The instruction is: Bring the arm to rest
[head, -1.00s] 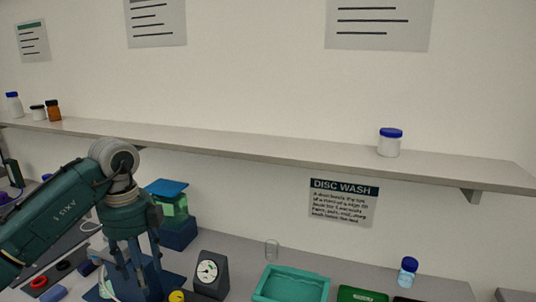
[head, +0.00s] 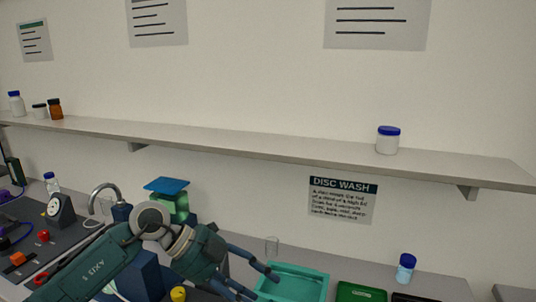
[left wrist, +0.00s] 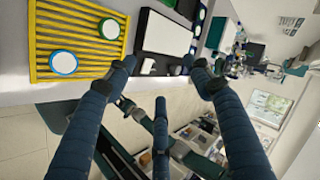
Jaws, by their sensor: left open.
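My left arm comes in from the lower left of the head view. Its gripper (head: 262,285) has dark blue fingers spread apart, over the left edge of the teal tray (head: 318,285). It looks open and empty. In the left wrist view the gripper (left wrist: 160,72) has its fingers spread with nothing between them. Behind the fingers are the bench edge and the floor. I cannot tell whether a finger touches the tray. My right gripper is in neither view.
The shelf (head: 270,150) runs above. In the left wrist view, a yellow rack (left wrist: 85,45) holds round discs beside a black-framed white panel (left wrist: 167,35).

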